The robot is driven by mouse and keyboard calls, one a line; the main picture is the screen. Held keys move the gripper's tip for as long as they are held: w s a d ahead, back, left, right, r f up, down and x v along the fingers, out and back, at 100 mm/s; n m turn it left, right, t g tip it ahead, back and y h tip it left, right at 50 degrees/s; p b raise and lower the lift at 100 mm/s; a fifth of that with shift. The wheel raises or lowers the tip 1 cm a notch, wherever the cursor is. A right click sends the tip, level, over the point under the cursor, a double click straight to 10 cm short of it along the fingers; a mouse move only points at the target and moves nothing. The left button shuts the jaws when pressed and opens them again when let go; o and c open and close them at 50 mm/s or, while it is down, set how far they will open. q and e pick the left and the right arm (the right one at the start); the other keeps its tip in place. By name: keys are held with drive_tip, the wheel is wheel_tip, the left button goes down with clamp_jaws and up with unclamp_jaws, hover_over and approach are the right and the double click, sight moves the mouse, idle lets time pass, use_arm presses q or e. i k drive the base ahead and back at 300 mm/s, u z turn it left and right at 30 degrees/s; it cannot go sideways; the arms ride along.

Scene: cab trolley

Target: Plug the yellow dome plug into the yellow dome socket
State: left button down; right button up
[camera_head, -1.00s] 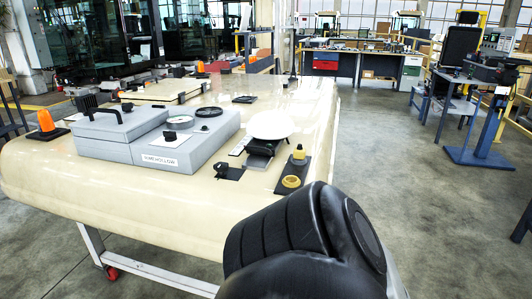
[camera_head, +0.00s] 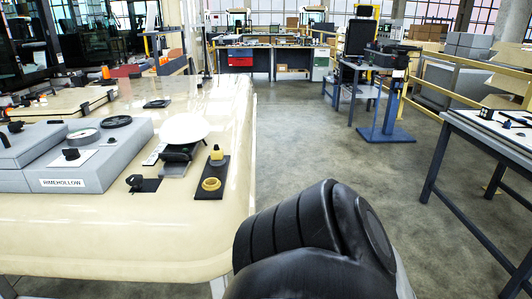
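The yellow dome plug (camera_head: 217,155) stands at the far end of a black base plate (camera_head: 209,191) near the right edge of the cream table top. It looks yellow with a dark top. The yellow dome socket (camera_head: 211,184) is a yellow ring at the near end of the same plate. The plug is apart from the socket. Neither of my grippers shows in the head view. A black, rounded part of my arm fills the bottom middle, to the right of the table.
On the cream table (camera_head: 150,235), a white disc on a black stand (camera_head: 184,129), a small black knob part (camera_head: 140,183) and a grey box (camera_head: 100,175) lie left of the plate. A dark-legged table (camera_head: 490,130) stands at right.

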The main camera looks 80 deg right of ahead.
sight(217, 153)
drive_tip(key=z, duration=1.5)
